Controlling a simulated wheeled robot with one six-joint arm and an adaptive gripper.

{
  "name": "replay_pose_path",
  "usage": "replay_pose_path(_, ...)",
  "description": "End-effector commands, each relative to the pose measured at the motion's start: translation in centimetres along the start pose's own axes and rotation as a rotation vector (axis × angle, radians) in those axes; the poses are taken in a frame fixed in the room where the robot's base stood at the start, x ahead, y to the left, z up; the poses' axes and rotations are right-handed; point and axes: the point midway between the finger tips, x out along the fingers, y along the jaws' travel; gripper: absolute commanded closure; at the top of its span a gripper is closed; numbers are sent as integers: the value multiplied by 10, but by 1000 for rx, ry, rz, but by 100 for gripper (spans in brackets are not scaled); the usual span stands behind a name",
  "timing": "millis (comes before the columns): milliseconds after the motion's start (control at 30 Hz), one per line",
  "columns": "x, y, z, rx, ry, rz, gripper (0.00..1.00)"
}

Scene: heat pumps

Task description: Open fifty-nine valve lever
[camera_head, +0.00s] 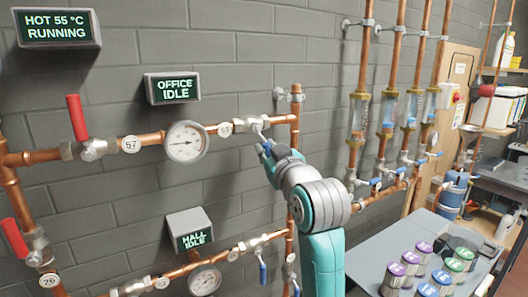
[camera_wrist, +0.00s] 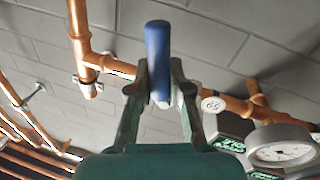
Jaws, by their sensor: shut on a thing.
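The valve with the round tag 59 (camera_head: 225,129) sits on the upper copper pipe, right of a round gauge (camera_head: 185,142). Its blue lever (camera_wrist: 158,50) stands between my fingers in the wrist view. My gripper (camera_head: 266,150) is shut on this lever, with its free end sticking out past the fingertips. In the head view my gripper and wrist hide most of the lever. The tag also shows upside down in the wrist view (camera_wrist: 213,104). A display (camera_head: 172,88) above the pipe reads OFFICE IDLE.
A red-lever valve (camera_head: 92,149) tagged 57 is left on the same pipe. A lower pipe carries another blue lever (camera_head: 262,271) under a HALL IDLE display (camera_head: 189,234). Vertical pipes with flow tubes (camera_head: 358,115) stand right. A grey table (camera_head: 372,262) holds several cans.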

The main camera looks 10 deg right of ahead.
Motion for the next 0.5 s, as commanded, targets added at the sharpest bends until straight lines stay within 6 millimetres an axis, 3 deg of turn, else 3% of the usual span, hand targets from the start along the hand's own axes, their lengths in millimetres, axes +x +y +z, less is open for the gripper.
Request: replay_pose_path(500,5,25,-6,-481,95,3,100)
